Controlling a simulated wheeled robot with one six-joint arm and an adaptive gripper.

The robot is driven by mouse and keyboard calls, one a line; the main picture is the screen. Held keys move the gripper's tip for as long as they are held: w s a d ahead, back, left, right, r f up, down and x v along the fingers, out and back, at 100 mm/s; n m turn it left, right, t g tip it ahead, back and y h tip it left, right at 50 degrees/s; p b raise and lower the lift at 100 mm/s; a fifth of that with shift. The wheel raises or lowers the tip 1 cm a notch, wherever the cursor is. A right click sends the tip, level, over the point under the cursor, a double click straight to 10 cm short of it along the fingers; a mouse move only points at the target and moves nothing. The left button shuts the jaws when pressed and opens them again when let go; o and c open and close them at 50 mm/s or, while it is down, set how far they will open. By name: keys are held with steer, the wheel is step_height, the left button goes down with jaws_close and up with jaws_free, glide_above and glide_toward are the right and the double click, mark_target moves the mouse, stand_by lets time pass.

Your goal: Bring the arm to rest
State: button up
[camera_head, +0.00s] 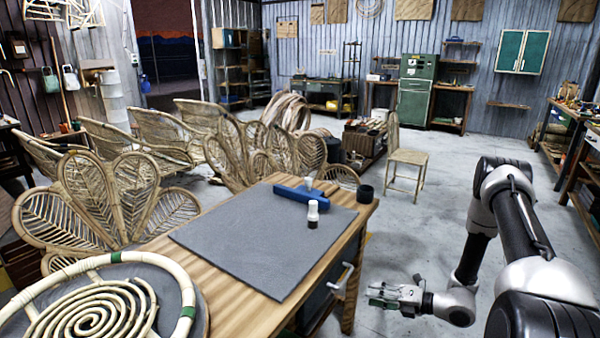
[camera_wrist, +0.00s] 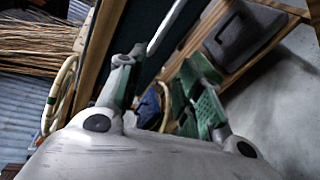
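My gripper (camera_head: 378,296) is low at the right of the wooden worktable (camera_head: 232,312), beside its drawer handle (camera_head: 343,282). A gap of floor shows between gripper and handle in the head view. My arm comes in from the right, bent downward. In the wrist view the two green-padded fingers of the gripper (camera_wrist: 160,76) stand apart, with nothing visibly held between them. A dark panel with a pale bar lies behind the fingers; I cannot tell how near it is.
On the table are a grey mat (camera_head: 240,245), a blue tool (camera_head: 300,193), a white-capped bottle (camera_head: 313,213), a dark cup (camera_head: 365,193) and a rattan spiral (camera_head: 105,310). Rattan chairs stand left. A wooden chair (camera_head: 405,158) stands behind. Floor (camera_head: 440,215) is clear between table and right benches.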

steer(key=s+a+n+g+y, duration=0.1)
steer(key=s+a+n+g, duration=0.1)
steer(key=s+n+g, duration=0.35)
steer(key=s+d+r+n+g+h, duration=0.1)
steer(key=s+d+r+n+g, duration=0.3)
steer(key=s+r+n, duration=0.7)
steer(key=s+d+r+n+g+h, duration=0.1)
steer(key=s+d+r+n+h, duration=0.15)
steer(key=r+n, duration=0.4)
steer(key=s+d+r+n+h, duration=0.1)
steer(key=d+r+n+h, duration=0.3)
steer(key=r, duration=0.3)
steer(key=s+d+r+n+g+h, duration=0.1)
steer(key=s+d+r+n+h, duration=0.15)
steer(key=r+n, duration=0.45)
steer(key=s+a+r+n+t+h, duration=0.2)
steer(key=r+n+t, duration=0.3)
steer(key=r, duration=1)
steer(key=s+t+h, duration=0.1)
steer(key=t, duration=0.2)
steer(key=shift+s+h, duration=0.2)
steer(key=shift+h, duration=0.2)
